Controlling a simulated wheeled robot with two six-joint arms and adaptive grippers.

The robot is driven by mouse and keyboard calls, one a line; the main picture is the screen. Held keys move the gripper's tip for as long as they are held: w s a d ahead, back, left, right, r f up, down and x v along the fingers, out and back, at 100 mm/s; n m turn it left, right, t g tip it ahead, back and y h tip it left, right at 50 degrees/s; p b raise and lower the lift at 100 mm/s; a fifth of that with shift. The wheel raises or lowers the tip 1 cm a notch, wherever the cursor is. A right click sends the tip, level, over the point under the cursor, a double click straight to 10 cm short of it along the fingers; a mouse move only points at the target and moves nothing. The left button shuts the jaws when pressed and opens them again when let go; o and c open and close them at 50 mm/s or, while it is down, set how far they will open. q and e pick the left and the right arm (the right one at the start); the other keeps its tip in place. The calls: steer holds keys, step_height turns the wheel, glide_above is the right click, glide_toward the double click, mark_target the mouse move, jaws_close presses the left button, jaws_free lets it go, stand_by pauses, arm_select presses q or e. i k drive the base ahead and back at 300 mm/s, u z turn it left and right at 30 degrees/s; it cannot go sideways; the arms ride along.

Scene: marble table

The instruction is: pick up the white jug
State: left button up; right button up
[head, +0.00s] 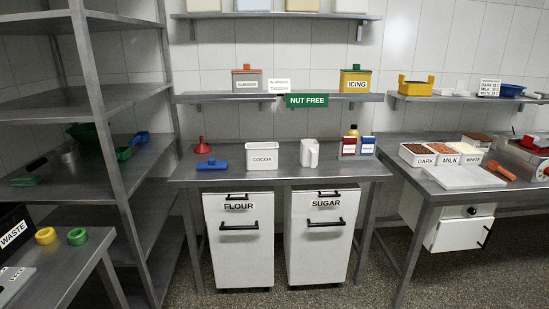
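The white jug (309,154) stands upright on the middle steel table (225,176), near the picture's centre. It is to the right of a white container labelled COCOA (262,155), with a small gap between them. To the jug's right, apart from it, stand small red-and-white and blue-and-white boxes (348,146). The jug is small in this view, and I cannot make out its handle clearly. Neither of my grippers shows in the head view.
FLOUR (238,250) and SUGAR (318,250) bins stand under the table. A blue tool (212,165) and red funnel (202,146) lie left of COCOA. A shelf (230,97) with a NUT FREE sign (307,100) hangs above. The table's front strip is clear.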

mark_target(309, 156)
steer(key=z, duration=0.45)
steer(key=i, duration=1.6)
steer(key=u, duration=0.7)
